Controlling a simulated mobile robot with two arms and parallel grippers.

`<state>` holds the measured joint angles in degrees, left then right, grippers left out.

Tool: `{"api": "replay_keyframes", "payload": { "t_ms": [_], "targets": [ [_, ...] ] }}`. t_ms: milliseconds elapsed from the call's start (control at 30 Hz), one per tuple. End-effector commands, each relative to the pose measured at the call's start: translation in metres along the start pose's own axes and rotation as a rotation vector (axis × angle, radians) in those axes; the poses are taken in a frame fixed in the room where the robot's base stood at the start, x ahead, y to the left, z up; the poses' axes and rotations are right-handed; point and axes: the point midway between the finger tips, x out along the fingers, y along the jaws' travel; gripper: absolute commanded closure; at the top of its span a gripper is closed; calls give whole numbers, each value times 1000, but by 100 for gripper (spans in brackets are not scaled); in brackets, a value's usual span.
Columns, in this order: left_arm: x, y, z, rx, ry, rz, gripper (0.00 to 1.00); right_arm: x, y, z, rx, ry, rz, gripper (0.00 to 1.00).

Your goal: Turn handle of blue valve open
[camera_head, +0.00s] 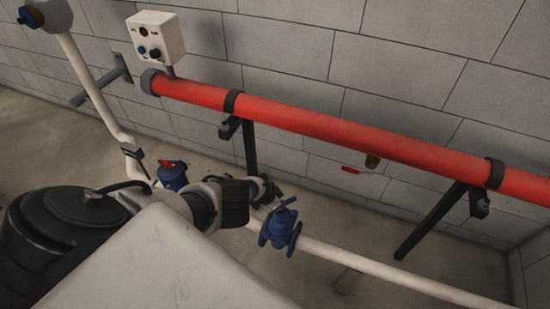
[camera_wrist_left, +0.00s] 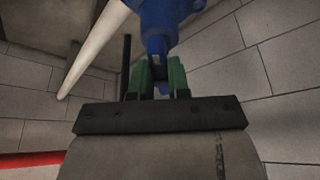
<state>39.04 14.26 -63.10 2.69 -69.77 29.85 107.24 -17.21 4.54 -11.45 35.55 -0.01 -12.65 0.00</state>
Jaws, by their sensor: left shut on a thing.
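The blue valve (camera_head: 280,229) sits on a white pipe low by the wall in the head view. Its blue handle (camera_head: 287,202) is on top of the valve. My left gripper (camera_head: 268,192) reaches in from the left, right beside the handle. In the wrist view the green fingers of my left gripper (camera_wrist_left: 161,76) are closed around a narrow blue part of the handle (camera_wrist_left: 158,68). The valve body (camera_wrist_left: 165,20) fills the top of that view. The fingertips are small and partly hidden in the head view. My right gripper is not in view.
A red pipe (camera_head: 320,124) on dark brackets runs along the block wall above the valve. The white pipe (camera_head: 390,272) continues to the right. A blue device with a red top (camera_head: 172,174) stands left of my wrist. A control box (camera_head: 156,38) hangs on the wall.

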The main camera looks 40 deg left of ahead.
Motion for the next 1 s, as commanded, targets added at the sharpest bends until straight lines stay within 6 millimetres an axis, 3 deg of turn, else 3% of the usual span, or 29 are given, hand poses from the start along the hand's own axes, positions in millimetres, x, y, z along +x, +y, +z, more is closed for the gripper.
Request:
{"api": "replay_keyframes", "payload": {
  "t_ms": [33, 500, 1000],
  "targets": [
    [-1, 7, 2, -37, -8, -4, 100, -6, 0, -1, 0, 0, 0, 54],
    [2, 16, 1, -390, -13, -155, 100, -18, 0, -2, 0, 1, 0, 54],
    [4, 20, 0, -539, -11, -216, 100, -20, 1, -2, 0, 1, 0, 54]
  ]
}}
